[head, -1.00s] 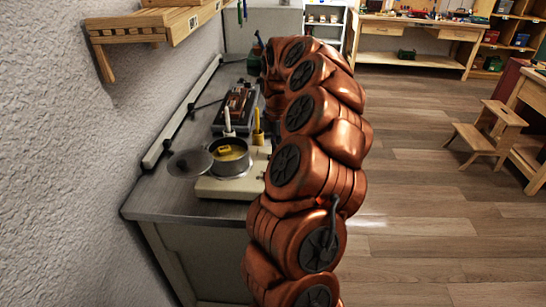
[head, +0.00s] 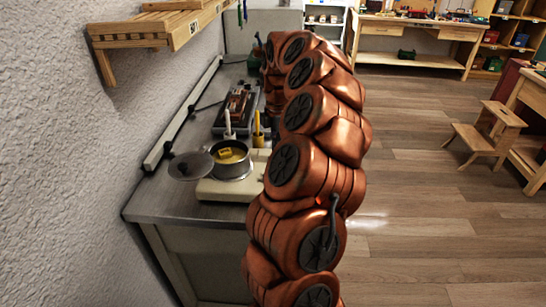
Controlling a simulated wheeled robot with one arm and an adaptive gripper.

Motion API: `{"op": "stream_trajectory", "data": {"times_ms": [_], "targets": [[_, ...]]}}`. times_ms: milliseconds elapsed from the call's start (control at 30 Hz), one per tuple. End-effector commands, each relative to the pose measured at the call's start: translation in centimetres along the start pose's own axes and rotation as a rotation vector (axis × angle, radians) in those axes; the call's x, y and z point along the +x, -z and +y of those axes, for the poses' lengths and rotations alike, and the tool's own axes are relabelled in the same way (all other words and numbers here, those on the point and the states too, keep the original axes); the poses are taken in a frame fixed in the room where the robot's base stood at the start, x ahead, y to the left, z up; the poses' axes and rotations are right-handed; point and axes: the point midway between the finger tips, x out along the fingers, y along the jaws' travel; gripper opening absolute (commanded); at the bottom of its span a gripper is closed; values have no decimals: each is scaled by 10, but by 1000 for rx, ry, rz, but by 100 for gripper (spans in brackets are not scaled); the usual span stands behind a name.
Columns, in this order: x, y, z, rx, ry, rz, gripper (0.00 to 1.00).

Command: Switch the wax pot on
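The wax pot (head: 231,168) is a grey metal pot with yellow contents, standing on a cream base (head: 222,191) near the front of the grey counter. A round dark lid (head: 190,165) is at its left side. The right part of the base is hidden behind my copper-coloured arm, and I cannot make out a switch. My arm reaches up and away along the counter's right side. My gripper is not visible; the arm hides whatever lies at its far end.
The grey counter (head: 160,206) runs along the textured left wall, with a dark tray of parts (head: 236,106) behind the pot. A wooden wall shelf (head: 150,30) overhangs at upper left. Open wooden floor (head: 420,200) lies to the right, with a step stool (head: 485,135).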

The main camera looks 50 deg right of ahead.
Motion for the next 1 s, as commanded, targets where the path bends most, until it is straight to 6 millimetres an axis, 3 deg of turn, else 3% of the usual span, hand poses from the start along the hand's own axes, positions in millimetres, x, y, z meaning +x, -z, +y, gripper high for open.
{"op": "stream_trajectory", "data": {"times_ms": [600,1000], "targets": [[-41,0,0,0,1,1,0],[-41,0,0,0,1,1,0]]}}
